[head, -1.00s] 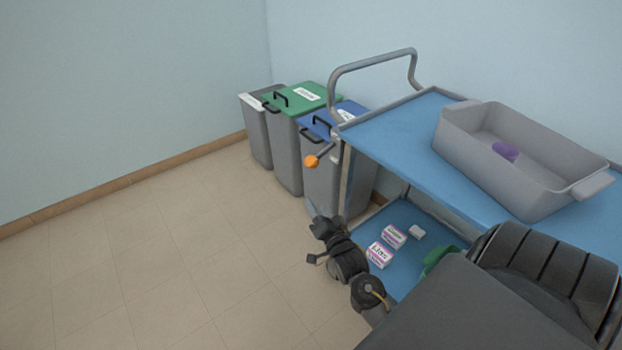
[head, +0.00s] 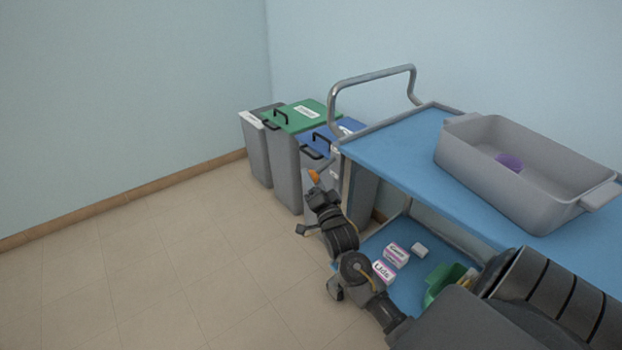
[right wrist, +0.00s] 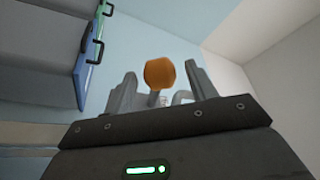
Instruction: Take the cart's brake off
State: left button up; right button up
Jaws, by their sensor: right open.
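The cart (head: 400,148) has a blue top, a grey tubular push handle and a lower blue shelf. Its brake lever ends in an orange knob (head: 315,176) at the cart's near left corner post; most of the lever is hidden behind my gripper in the head view. My right gripper (head: 314,190) is at the knob, just below it. In the right wrist view the orange knob (right wrist: 160,72) shows between the two open fingers (right wrist: 157,92), near their tips. I cannot tell if a finger touches it. My left gripper is not in view.
A grey tub (head: 500,185) with a purple item (head: 508,162) stands on the cart top. Small boxes (head: 396,254) and a green container (head: 440,283) are on the lower shelf. Lidded bins (head: 290,165) stand behind the cart. The floor at left is clear.

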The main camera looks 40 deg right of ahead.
jog(key=shift+x, duration=1.05)
grip_shut()
